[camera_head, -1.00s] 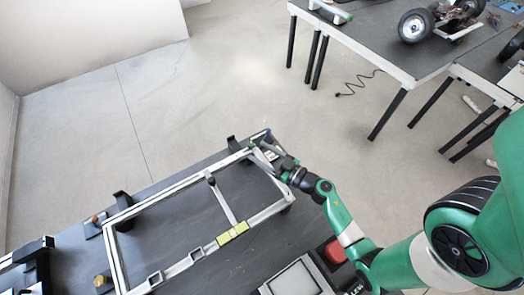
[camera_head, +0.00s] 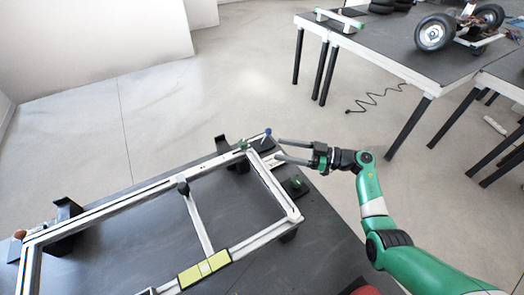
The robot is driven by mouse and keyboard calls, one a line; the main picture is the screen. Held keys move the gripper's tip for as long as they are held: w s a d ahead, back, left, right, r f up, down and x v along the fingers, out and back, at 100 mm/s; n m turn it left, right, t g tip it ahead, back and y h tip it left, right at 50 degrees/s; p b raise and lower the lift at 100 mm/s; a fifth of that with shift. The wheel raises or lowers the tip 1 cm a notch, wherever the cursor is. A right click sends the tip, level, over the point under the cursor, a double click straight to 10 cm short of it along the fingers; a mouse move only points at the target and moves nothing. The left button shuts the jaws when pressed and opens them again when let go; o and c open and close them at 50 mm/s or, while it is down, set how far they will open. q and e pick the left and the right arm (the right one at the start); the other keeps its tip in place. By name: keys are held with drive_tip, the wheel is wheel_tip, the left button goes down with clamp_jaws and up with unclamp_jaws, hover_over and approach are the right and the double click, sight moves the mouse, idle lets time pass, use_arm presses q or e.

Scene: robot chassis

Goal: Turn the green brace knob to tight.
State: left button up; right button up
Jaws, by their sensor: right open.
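A silver rectangular frame (camera_head: 105,205) lies on the dark table, with a silver cross brace (camera_head: 199,222) across it. A small green knob (camera_head: 243,144) sits at the frame's far corner. A second green knob (camera_head: 296,181) sits on a dark block right of the frame. I cannot tell which one is the brace knob or how far either is turned. My right gripper (camera_head: 279,149) is open and empty, its two fingers pointing left near the far right corner, to the right of the first green knob. My left gripper is not in view.
A blue-topped post (camera_head: 267,133) stands just left of my right fingertips. Another table (camera_head: 395,45) holds a wheeled chassis. The floor between is mostly clear.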

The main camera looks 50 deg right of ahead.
sight(251, 151)
drive_tip(key=b+x, duration=0.5)
drive_tip(key=x, duration=0.6)
drive_tip(key=shift+w+a+r, duration=0.1)
drive_tip(key=shift+w+a, duration=0.1)
drive_tip(key=shift+w, duration=0.2)
clamp_jaws()
